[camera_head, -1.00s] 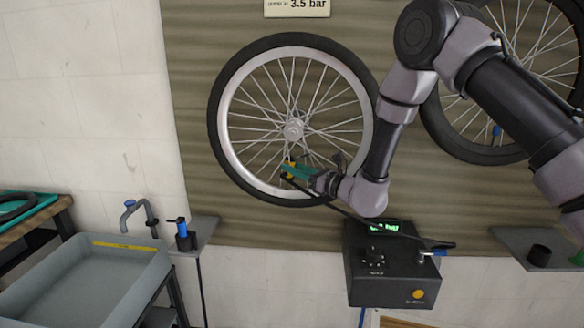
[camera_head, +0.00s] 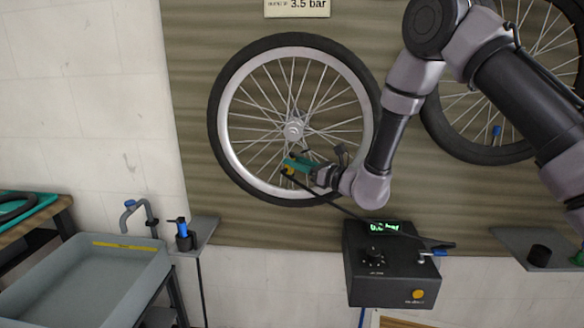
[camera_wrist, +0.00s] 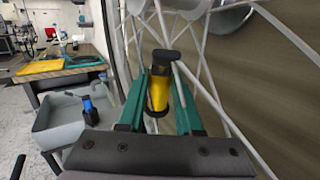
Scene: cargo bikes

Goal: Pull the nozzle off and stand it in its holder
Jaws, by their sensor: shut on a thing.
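The nozzle (camera_wrist: 158,92) is yellow with a black cap. My gripper (camera_wrist: 160,95), with green fingers, is shut around it in the wrist view. In the head view my gripper (camera_head: 299,164) is at the lower part of the left wheel (camera_head: 228,150), just inside the rim, with a bit of the yellow nozzle (camera_head: 287,170) showing. A dark hose runs from there down to the right. The valve is not clear, so I cannot tell whether the nozzle touches it. A short black cup (camera_head: 540,254), perhaps the holder, stands on the right shelf.
A black pump box (camera_head: 362,285) with a green display (camera_head: 384,227) is below the wheel. A left shelf (camera_head: 203,231) bears a blue-and-black item (camera_head: 183,236). A grey sink (camera_head: 100,280) is at lower left. A second wheel (camera_head: 478,150) hangs at right, partly behind my arm.

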